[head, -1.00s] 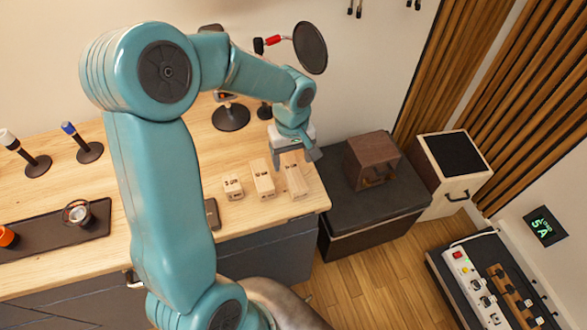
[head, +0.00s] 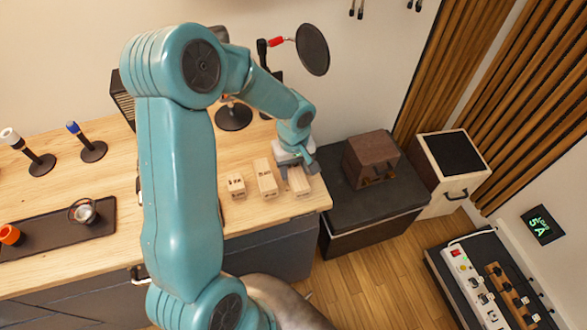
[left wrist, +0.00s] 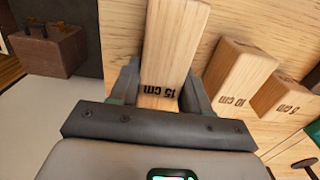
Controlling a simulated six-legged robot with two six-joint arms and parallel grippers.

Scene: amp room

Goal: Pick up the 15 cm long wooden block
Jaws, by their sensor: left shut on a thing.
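The 15 cm wooden block (left wrist: 170,48) carries the print "15 cm" and lies between the two fingers of my left gripper (left wrist: 160,92) in the left wrist view. The fingers are shut on its sides near the printed end. In the head view the block (head: 299,183) is at the right end of the bench row, partly hidden under my left gripper (head: 296,168). I cannot tell whether it touches the bench. My right gripper is not in view.
The 10 cm block (left wrist: 238,82) and 5 cm block (left wrist: 283,99) stand beside it on the wooden bench (head: 262,213). A dark case (head: 375,210) with a brown box (head: 370,160) on it is close to the right. A black tray (head: 50,238) lies at left.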

